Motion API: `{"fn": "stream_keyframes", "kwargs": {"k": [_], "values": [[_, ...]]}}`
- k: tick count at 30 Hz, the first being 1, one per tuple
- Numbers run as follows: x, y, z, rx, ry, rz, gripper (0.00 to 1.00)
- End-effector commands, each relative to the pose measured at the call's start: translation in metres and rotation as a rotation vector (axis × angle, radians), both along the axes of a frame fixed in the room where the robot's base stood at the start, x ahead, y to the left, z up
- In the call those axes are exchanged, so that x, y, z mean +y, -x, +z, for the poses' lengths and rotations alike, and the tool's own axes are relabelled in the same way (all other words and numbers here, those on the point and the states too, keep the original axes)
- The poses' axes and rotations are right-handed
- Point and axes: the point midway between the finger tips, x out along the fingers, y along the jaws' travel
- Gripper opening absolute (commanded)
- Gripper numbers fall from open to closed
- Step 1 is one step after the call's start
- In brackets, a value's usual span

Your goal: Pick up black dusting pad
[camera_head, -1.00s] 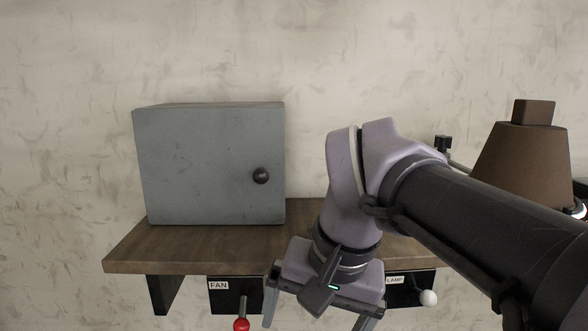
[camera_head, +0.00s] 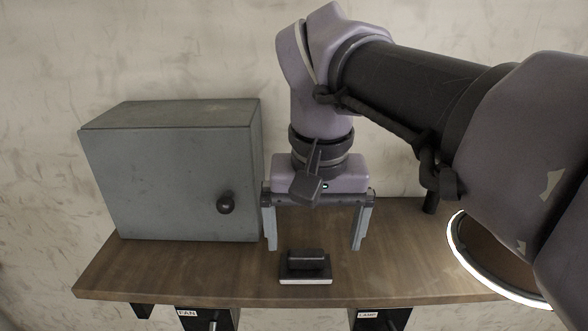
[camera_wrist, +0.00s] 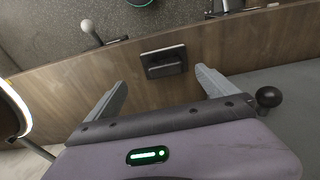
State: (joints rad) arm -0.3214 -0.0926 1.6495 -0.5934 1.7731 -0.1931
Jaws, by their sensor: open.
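The black dusting pad (camera_head: 306,266) lies flat on the wooden shelf near its front edge. It has a dark raised handle and a pale underside. In the wrist view the pad (camera_wrist: 164,61) lies beyond my fingers, roughly between their lines. My gripper (camera_head: 314,246) points down above the shelf, just behind the pad. Its two grey fingers are spread wide and empty. The gripper (camera_wrist: 162,92) also shows in the wrist view, with both fingers apart and not touching the pad.
A grey metal cabinet (camera_head: 170,170) with a black knob stands left, close to the left finger. A lamp with a glowing ring (camera_head: 480,262) is at the right, partly behind my arm. FAN (camera_head: 188,314) and LAMP (camera_head: 368,315) labels mark switch boxes under the shelf (camera_head: 400,260).

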Motion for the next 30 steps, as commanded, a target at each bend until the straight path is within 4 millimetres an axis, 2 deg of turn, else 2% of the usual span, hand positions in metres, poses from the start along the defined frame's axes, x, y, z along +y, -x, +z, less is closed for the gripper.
{"fn": "stream_keyframes", "kwargs": {"k": [7, 15, 26, 30], "values": [[0.006, -0.005, -0.045, 0.002, 0.0, 0.0, 0.98], [0.007, -0.006, -0.049, 0.0, -0.001, 0.0, 0.96], [0.006, -0.006, -0.049, 0.0, -0.001, 0.0, 0.26], [0.006, -0.006, -0.049, 0.001, -0.001, 0.0, 0.25]]}}
